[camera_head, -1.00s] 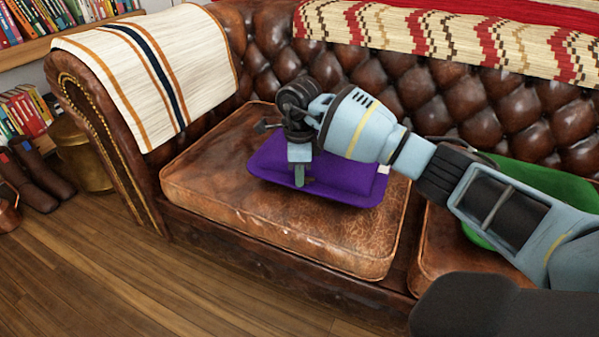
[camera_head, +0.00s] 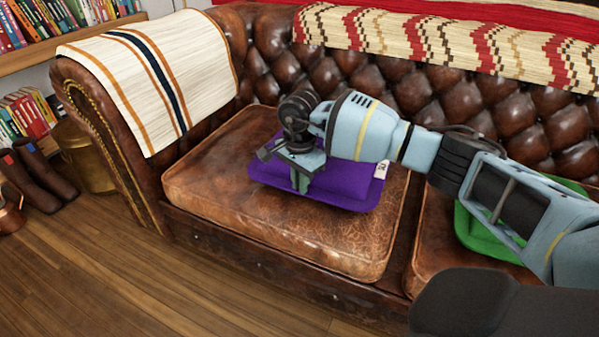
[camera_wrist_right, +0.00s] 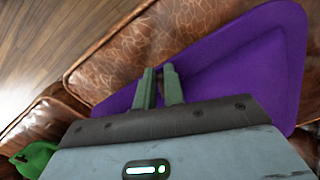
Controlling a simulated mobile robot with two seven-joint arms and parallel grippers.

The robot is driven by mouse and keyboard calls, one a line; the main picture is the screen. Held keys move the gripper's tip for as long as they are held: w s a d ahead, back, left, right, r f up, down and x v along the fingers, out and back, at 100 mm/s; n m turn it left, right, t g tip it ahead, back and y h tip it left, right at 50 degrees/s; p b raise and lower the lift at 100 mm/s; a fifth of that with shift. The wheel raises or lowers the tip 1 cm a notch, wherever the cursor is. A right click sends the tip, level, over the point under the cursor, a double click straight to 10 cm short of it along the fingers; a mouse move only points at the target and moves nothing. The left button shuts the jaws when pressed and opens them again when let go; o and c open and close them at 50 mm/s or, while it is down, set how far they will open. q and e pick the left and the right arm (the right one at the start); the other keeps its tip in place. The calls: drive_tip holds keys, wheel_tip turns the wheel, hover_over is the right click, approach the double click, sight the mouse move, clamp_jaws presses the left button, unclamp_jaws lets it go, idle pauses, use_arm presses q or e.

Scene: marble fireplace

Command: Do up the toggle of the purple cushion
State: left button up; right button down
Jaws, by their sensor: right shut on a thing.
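The purple cushion (camera_head: 345,185) lies flat on the left seat of the brown leather sofa, with a small white tag (camera_head: 381,170) at its right edge. My right gripper (camera_head: 300,188) points down at the cushion's front part, its fingers closed together. In the right wrist view the fingertips (camera_wrist_right: 159,72) meet over the purple cushion (camera_wrist_right: 245,65), near its edge. What they pinch is too small to make out, but it appears to be the toggle, hidden between the tips. My left gripper is not in view.
A green cushion (camera_head: 480,235) lies on the seat to the right, partly behind my right arm. A striped throw (camera_head: 150,75) covers the left armrest, and a patterned blanket (camera_head: 450,40) covers the backrest. The leather seat (camera_head: 235,205) around the purple cushion is clear.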

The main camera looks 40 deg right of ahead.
drive_tip(key=shift+s+n, duration=0.15)
drive_tip(key=shift+n, duration=0.9)
drive_tip(key=shift+s+n, duration=0.15)
drive_tip(key=shift+n, duration=0.9)
drive_tip(key=c, duration=1.8)
unclamp_jaws()
drive_tip(key=shift+o, duration=0.2)
wheel_tip(320, 180, up, 8)
drive_tip(key=p, duration=0.2)
drive_tip(key=shift+f+p, duration=0.15)
drive_tip(key=shift+p, duration=0.2)
